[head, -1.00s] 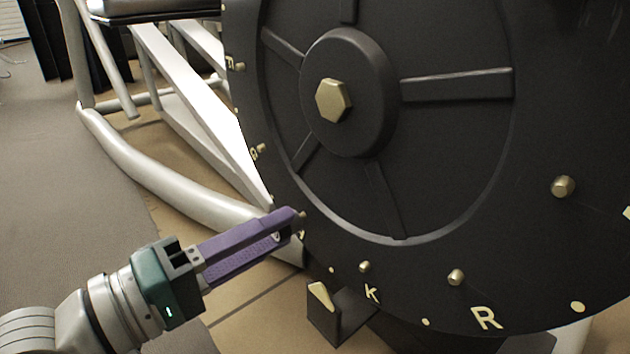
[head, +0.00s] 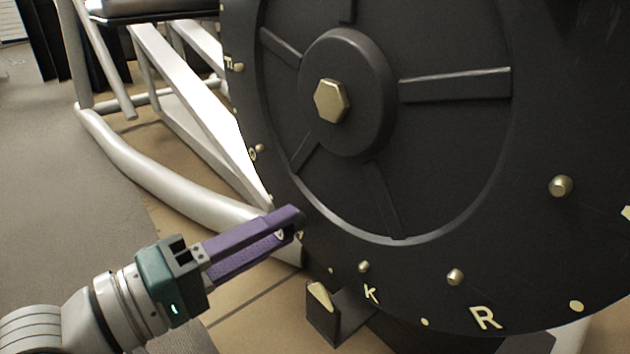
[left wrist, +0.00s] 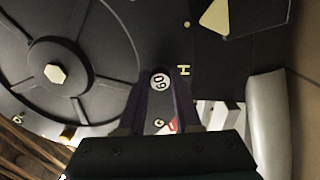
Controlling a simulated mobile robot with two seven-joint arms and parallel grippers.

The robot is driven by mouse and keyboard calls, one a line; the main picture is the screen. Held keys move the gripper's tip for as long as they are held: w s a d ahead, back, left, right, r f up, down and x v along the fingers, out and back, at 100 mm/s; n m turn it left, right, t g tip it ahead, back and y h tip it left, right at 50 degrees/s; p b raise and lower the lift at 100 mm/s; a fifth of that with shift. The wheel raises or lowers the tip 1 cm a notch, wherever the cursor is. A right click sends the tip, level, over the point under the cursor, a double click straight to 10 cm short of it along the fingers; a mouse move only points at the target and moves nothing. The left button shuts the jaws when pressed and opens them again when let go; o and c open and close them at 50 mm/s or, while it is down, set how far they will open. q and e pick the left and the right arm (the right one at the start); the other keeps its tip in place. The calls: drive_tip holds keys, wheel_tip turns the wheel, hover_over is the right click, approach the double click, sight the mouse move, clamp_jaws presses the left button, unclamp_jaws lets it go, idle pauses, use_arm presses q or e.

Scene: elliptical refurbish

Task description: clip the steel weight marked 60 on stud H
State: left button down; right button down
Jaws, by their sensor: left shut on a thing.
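The large black wheel (head: 450,215) carries brass studs and pale letters around its rim. My left gripper (head: 290,225) has purple fingers and is shut on the steel weight, mostly hidden by the fingers in the head view. In the left wrist view the weight (left wrist: 159,81) shows a round white label reading 60 between the fingers (left wrist: 160,95). The letter H (left wrist: 183,70) on the wheel shows just right of the fingertips there. Stud H is hidden behind the fingers and weight. Whether the weight touches the stud, I cannot tell. My right gripper is not in view.
Stud K (head: 364,267) and stud R (head: 455,277) lie to the right along the rim, and stud G (head: 259,148) lies above left. A dark bracket with a pale pointer (head: 320,296) stands below the rim. A white tubular frame (head: 165,175) is behind my gripper.

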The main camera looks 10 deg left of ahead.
use_arm(q)
drive_tip(key=shift+w+d, duration=0.15)
drive_tip(key=shift+w, duration=0.1)
idle(0.5)
drive_tip(key=c, duration=1)
unclamp_jaws()
drive_tip(key=o, duration=0.5)
drive_tip(key=shift+w+d, duration=0.2)
drive_tip(key=shift+s+a, duration=0.1)
